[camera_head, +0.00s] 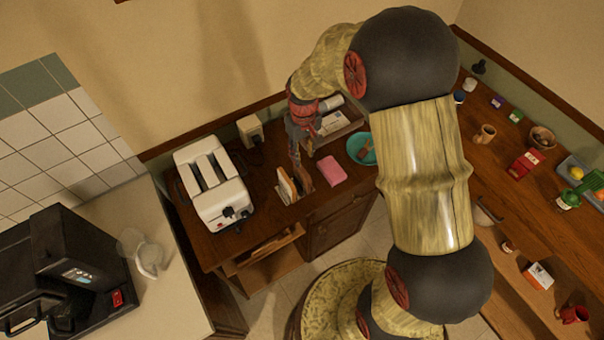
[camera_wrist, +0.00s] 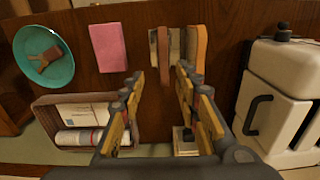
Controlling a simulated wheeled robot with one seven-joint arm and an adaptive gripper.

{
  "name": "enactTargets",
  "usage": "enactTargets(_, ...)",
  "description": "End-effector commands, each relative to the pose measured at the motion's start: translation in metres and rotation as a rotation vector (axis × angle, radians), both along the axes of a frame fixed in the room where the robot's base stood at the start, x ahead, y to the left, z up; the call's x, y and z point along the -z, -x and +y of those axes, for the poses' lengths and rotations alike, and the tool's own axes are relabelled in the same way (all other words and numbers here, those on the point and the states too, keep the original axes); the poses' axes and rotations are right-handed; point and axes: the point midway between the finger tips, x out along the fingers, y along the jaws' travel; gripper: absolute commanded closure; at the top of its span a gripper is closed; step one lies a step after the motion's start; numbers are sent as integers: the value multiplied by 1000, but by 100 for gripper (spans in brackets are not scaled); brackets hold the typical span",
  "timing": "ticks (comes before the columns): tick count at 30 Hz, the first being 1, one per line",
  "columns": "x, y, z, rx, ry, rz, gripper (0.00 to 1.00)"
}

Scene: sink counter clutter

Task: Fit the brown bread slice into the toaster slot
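The white toaster (camera_head: 208,182) with two long dark slots on top stands on the wooden counter at left in the head view; part of it shows at right in the wrist view (camera_wrist: 270,110). Beside it, slices stand on edge in a small rack. A darker brown slice (camera_wrist: 163,55), which looks like the brown bread, is on the left in the wrist view; a lighter tan slice (camera_wrist: 199,48) is on the right. My gripper (camera_wrist: 157,78) is open and empty, pointing at the counter near the slices. In the head view, my gripper (camera_head: 298,150) partly hides the rack area.
A pink cloth or sponge (camera_head: 330,171) lies right of the rack. A teal plate (camera_head: 361,149) holds a brown item. A tray (camera_head: 335,125) with papers and a roll sits behind. A beige box (camera_head: 250,131) stands near the wall behind the toaster.

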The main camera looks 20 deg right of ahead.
Motion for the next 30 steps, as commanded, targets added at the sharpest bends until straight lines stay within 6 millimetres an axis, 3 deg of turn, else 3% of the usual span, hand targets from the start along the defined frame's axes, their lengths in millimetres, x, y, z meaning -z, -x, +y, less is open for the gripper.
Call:
enactTargets(11,36,5,2,-16,-1,6,67)
enactTargets(18,70,6,5,-15,0,7,67)
enactTargets(30,79,5,5,-15,0,4,70)
